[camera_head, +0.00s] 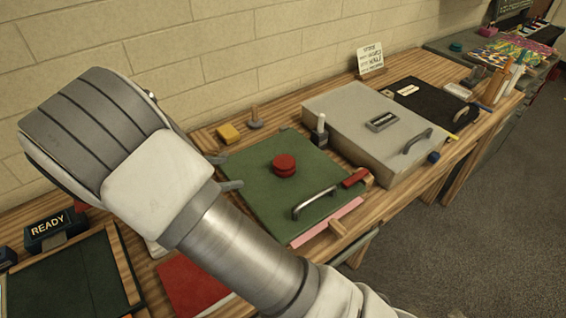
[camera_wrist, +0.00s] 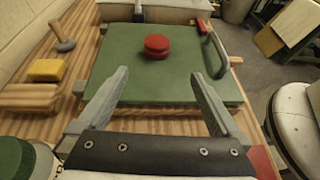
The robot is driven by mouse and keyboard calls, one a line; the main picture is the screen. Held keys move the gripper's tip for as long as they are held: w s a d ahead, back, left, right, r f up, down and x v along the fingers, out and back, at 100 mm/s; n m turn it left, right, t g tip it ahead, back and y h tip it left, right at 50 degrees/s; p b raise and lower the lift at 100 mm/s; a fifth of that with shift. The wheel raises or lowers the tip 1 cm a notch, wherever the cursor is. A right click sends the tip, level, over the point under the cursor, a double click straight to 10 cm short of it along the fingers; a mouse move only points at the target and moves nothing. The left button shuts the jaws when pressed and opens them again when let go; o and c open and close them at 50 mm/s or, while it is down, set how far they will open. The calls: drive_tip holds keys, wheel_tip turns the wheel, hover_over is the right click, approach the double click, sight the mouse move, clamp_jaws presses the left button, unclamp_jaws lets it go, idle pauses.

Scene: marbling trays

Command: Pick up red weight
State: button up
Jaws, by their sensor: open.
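The red weight (camera_head: 284,164) is a round, knobbed red piece resting on a green board (camera_head: 250,205) that has a metal handle (camera_head: 313,203) near its front edge. In the wrist view the red weight (camera_wrist: 157,46) sits on the green board (camera_wrist: 160,88), ahead of and between my fingertips. My gripper (camera_wrist: 158,75) is open and empty, with both grey fingers spread apart. In the head view my gripper (camera_head: 230,172) is at the left edge of the green board, apart from the weight, and my arm hides part of it.
A grey lidded box (camera_head: 355,115) stands right of the board, with a dark bottle (camera_head: 319,131) between them. A READY sign (camera_head: 47,228) stands at left. A black case (camera_head: 425,105) lies farther right.

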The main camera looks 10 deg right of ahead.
approach(280, 163)
drive_tip(key=x, duration=0.4)
drive_tip(key=shift+s+d+f, duration=0.3)
drive_tip(key=shift+d+f, duration=0.05)
drive_tip(key=shift+w+r+x, duration=0.1)
drive_tip(key=shift+w+x, duration=0.1)
drive_tip(key=shift+x, duration=1.2)
drive_tip(key=shift+w+r+x, duration=0.1)
drive_tip(key=shift+w+x, duration=0.05)
drive_tip(key=shift+x, duration=1.25)
clamp_jaws()
